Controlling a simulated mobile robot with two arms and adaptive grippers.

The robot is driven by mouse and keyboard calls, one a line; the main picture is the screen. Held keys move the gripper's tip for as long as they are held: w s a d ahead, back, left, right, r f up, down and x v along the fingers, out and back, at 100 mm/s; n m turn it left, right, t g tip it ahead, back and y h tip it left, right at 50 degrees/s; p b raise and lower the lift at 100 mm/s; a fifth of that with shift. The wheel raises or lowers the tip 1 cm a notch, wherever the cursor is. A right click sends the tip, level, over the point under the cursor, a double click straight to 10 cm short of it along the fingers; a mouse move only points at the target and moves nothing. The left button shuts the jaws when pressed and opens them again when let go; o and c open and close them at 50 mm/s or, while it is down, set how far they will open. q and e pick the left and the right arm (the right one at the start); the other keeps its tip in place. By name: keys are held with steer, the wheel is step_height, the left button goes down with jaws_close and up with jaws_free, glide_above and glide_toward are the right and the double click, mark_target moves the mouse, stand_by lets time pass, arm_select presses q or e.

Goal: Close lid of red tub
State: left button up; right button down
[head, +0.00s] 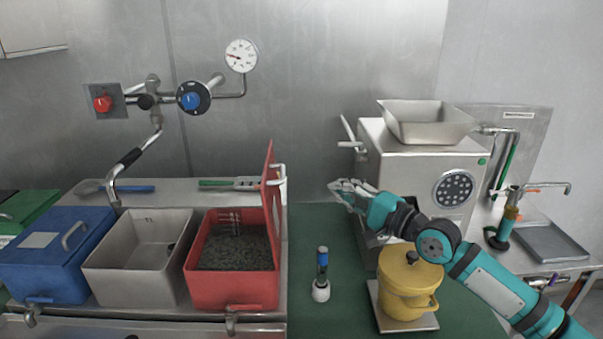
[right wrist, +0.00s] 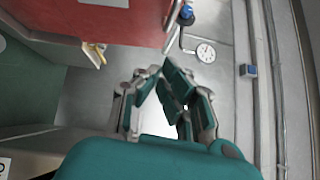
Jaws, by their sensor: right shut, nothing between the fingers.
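The red tub (head: 230,292) stands at the right end of the row of tubs and holds dark granules. Its red lid (head: 269,200) is open, standing upright on the tub's right side, with metal handles on its right face. In the right wrist view, part of a red panel, likely the lid (right wrist: 110,17), fills the top left. My right gripper (head: 342,190) is to the right of the lid, apart from it. Its fingertips are together and empty, as the right wrist view also shows (right wrist: 165,82). My left gripper is not in view.
A grey open tub (head: 130,276) and a blue lidded tub (head: 52,262) stand left of the red one. A grinder (head: 420,170), a yellow pot (head: 405,290) and a small blue-topped tool (head: 322,270) are to the right. Pipes and a gauge (head: 241,56) are on the wall behind.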

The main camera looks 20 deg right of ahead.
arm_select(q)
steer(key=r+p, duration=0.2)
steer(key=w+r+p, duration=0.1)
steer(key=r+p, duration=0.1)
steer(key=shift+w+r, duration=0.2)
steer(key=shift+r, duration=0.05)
arm_select(e)
steer(key=w+a, duration=0.6)
steer(key=a, duration=0.1)
steer(key=shift+w+r, duration=0.25)
steer(key=shift+r, duration=0.05)
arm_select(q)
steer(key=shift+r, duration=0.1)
